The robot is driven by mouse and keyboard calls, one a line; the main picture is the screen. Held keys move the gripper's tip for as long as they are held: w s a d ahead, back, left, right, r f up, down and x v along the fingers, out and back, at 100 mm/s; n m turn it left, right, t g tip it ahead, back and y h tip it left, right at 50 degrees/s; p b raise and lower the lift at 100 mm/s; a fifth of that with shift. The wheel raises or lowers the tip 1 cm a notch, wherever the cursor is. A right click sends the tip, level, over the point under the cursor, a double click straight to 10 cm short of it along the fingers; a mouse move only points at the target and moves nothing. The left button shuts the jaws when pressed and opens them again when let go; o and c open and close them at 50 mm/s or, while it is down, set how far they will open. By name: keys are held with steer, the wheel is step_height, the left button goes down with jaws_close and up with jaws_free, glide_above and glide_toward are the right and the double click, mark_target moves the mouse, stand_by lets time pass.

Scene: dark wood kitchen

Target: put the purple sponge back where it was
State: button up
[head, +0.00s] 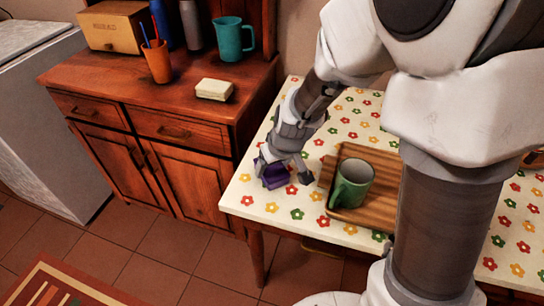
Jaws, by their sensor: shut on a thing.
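The purple sponge (274,176) is at the left end of the table with the flowered cloth (262,207). My gripper (282,177) reaches down over it and is shut on it. The fingers partly hide the sponge. I cannot tell whether the sponge touches the cloth or is held just above it.
A wooden tray (376,211) with a green mug (351,183) stands just right of my gripper. A wooden cabinet (190,100) at the left holds a pale sponge-like block (214,89), an orange cup (158,62), a teal pitcher (231,38), bottles and a wooden box (113,25).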

steer(key=shift+f, duration=0.25)
steer(key=o, duration=1.2)
steer(key=shift+c, duration=0.2)
steer(key=shift+r, duration=0.2)
